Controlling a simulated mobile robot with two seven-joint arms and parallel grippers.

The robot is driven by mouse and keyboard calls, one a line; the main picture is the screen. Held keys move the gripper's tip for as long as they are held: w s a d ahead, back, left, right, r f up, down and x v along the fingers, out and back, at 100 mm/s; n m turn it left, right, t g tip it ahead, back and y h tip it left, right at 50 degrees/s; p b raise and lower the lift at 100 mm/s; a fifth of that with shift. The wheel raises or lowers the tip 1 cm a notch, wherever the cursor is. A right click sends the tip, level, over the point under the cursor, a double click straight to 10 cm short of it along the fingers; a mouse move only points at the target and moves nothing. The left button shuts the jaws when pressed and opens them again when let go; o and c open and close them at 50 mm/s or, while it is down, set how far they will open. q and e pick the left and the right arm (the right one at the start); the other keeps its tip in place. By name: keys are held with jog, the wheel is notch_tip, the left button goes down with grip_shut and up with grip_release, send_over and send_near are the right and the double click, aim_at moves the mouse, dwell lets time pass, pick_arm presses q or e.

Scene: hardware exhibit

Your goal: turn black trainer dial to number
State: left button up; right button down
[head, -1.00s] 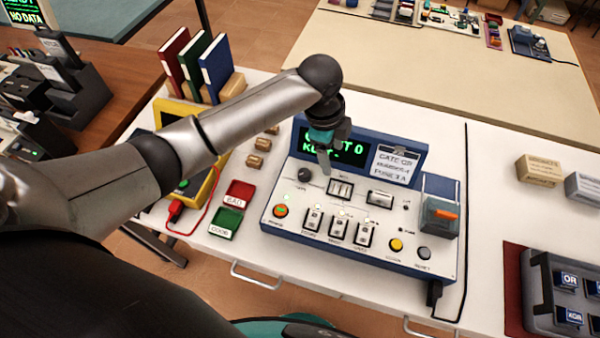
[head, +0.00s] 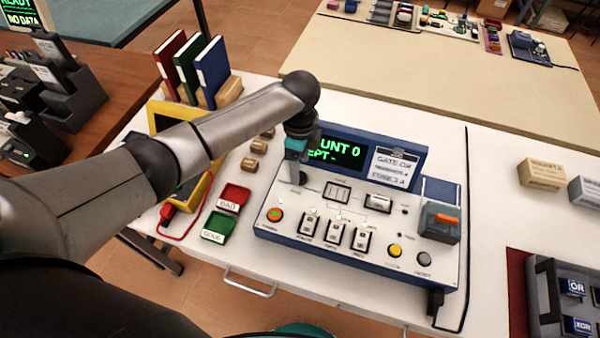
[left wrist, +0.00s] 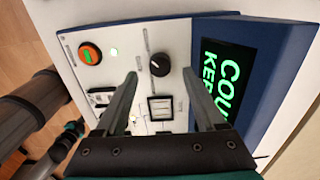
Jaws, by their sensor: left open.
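The black dial (left wrist: 159,65) is a round knob with a white pointer mark on the trainer's light panel. In the left wrist view it lies between and just beyond the fingertips of my left gripper (left wrist: 160,75), which is open and empty. In the head view my left gripper (head: 296,168) points down over the panel's back left corner and mostly hides the dial. The trainer (head: 355,262) is a blue-edged console. Its dark screen (head: 340,152) shows green text, partly covered by my arm, with a count of 0. My right gripper is not in view.
An orange button (head: 274,214), a small meter-like window (head: 337,192) and several switches (head: 335,232) sit near the dial. A black cable runs along the right.

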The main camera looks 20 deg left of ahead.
pick_arm(q)
jog(key=shift+f, duration=1.75)
grip_shut()
